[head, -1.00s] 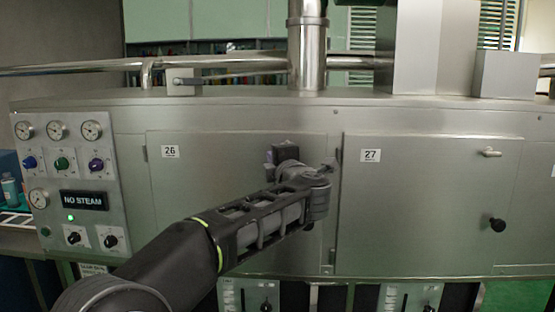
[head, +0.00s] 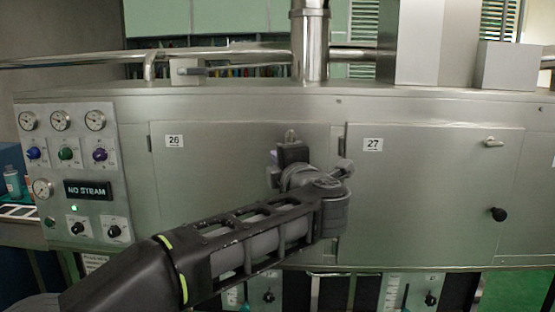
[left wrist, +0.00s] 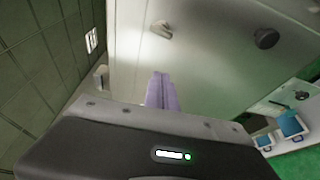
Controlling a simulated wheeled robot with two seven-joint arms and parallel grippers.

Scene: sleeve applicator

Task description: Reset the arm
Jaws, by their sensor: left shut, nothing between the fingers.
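My left arm reaches in from the lower left across the front of the steel machine. My left gripper (head: 275,156) is in front of the door numbered 26 (head: 215,180), mostly hidden behind my own wrist. In the left wrist view its purple fingers (left wrist: 160,92) are shut together with nothing between them. A metal latch handle (left wrist: 160,29) and a black knob (left wrist: 265,38) show on a steel surface beyond the fingers, apart from them. My right gripper is in no view.
The door numbered 27 (head: 430,190) is closed, with a latch and a black knob (head: 498,214). A panel with gauges, knobs and a NO STEAM sign (head: 88,190) is at the left. Blue containers (left wrist: 290,124) show at the lower right of the left wrist view.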

